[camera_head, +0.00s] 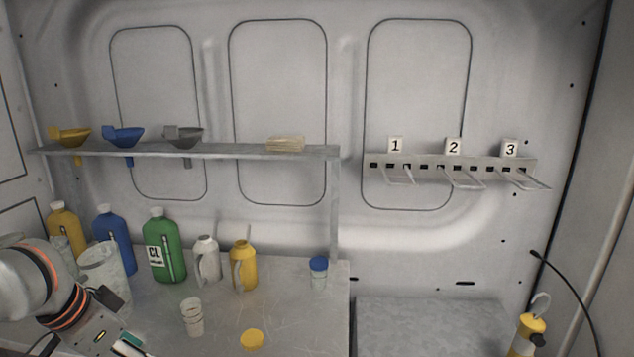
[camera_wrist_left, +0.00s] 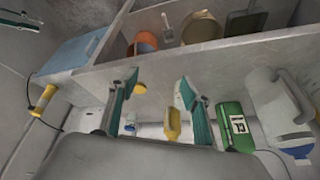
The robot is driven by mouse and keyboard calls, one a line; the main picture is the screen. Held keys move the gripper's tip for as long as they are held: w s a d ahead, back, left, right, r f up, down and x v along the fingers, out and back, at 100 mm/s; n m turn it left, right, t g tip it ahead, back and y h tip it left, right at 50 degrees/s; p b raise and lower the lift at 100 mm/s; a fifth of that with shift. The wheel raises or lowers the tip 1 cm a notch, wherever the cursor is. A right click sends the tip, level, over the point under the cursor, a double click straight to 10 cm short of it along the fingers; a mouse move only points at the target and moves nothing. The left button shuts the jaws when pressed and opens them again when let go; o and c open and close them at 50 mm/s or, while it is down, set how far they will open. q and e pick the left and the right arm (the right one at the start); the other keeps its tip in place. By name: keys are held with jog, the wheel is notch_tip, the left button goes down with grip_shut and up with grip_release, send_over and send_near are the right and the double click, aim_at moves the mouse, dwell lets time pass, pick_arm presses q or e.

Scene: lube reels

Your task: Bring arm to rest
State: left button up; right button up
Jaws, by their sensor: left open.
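My left arm (camera_head: 60,295) comes in at the lower left of the head view, beside a clear measuring jug (camera_head: 103,268) and in front of the bench's left part. Its fingertips are not clear in the head view. In the left wrist view my left gripper (camera_wrist_left: 158,105) is open, with two teal-lined fingers apart and nothing held between them. A yellow container (camera_wrist_left: 172,124) shows beyond the gap, and a green bottle (camera_wrist_left: 234,127) lies to the right of the fingers. My right gripper is in neither view.
On the bench (camera_head: 295,310) stand yellow, blue and green bottles (camera_head: 163,250), a white jug (camera_head: 207,260), a yellow jug (camera_head: 243,266), a cup (camera_head: 192,316) and a blue-lidded jar (camera_head: 318,271). Funnels line the shelf (camera_head: 240,151). A numbered hook rack (camera_head: 450,166) hangs right.

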pick_arm(q)
jog(key=w+d+f+m+t, duration=0.1)
jog(key=d+f+m+t, duration=0.25)
jog(key=d+f, duration=0.65)
jog(key=s+a+f+n+y, duration=0.3)
jog(key=s+a+f+y, duration=0.55)
jog(key=s+a, duration=0.65)
jog(key=w+d+f+n+t+h, duration=0.1)
jog(key=d+f+n+t+h, duration=0.1)
jog(key=d+f+h, duration=0.6)
jog(key=d+f+n, duration=0.1)
jog(key=d+f, duration=0.5)
jog(key=f, duration=0.3)
jog(key=shift+w+d+f, duration=0.2)
jog(key=shift+w+d, duration=0.05)
jog(key=shift+w, duration=0.15)
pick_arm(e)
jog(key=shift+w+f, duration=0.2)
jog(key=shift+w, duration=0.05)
pick_arm(q)
jog(key=shift+t, duration=0.25)
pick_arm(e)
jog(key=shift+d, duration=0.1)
